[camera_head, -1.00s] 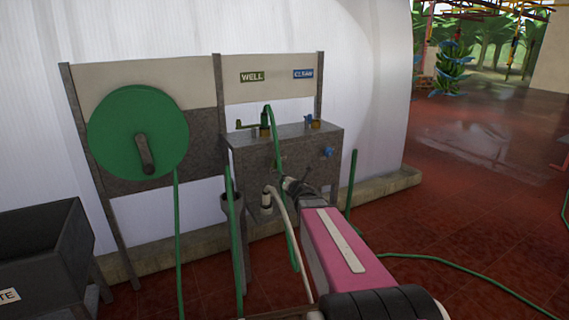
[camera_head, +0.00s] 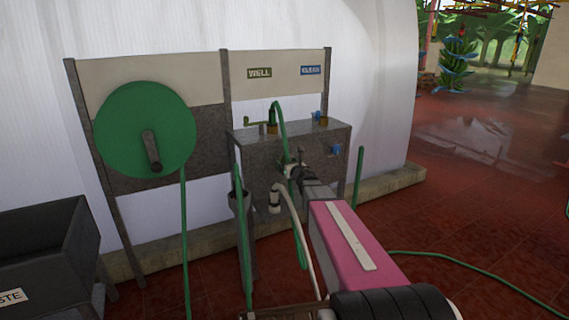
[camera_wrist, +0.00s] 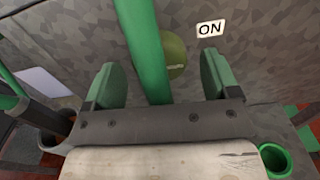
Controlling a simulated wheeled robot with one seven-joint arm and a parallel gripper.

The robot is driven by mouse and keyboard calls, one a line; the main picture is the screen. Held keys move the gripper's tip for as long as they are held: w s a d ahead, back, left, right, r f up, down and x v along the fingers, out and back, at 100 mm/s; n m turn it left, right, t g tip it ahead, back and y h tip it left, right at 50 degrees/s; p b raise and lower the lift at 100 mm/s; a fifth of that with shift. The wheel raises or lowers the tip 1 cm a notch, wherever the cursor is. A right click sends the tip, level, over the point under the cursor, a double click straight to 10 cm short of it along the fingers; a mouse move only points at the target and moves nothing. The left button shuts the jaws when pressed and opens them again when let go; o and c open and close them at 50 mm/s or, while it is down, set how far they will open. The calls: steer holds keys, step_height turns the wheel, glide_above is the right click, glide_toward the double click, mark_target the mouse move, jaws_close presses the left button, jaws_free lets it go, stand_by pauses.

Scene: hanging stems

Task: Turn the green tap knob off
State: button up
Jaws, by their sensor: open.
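The olive-green tap knob (camera_wrist: 176,56) is a round disc on the grey speckled panel in the wrist view, with a pale mark on its face. A white "ON" label (camera_wrist: 211,29) sits to its upper right. A green hose (camera_wrist: 147,50) runs in front of the knob's left side and hides part of it. My gripper (camera_wrist: 160,78) is open, its green fingers spread on either side of the hose and knob. In the head view my gripper (camera_head: 297,172) is at the front of the grey box (camera_head: 258,158); it hides the knob there.
A blue knob (camera_head: 336,150) is on the box's right. Signs "WELL" (camera_head: 259,73) and "CLEAN" (camera_head: 311,70) are above. A green hose reel (camera_head: 125,120) and a dark waste bin (camera_head: 45,245) stand left. Hoses hang around my arm. Open red floor (camera_head: 480,215) lies right.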

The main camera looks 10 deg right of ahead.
steer(key=shift+x, duration=1.3)
steer(key=c, duration=0.9)
steer(key=shift+m, duration=0.4)
steer(key=m, duration=0.8)
steer(key=shift+a, duration=0.1)
steer(key=m, duration=0.4)
steer(key=shift+s+r+m, duration=0.1)
steer(key=shift+m, duration=2.2)
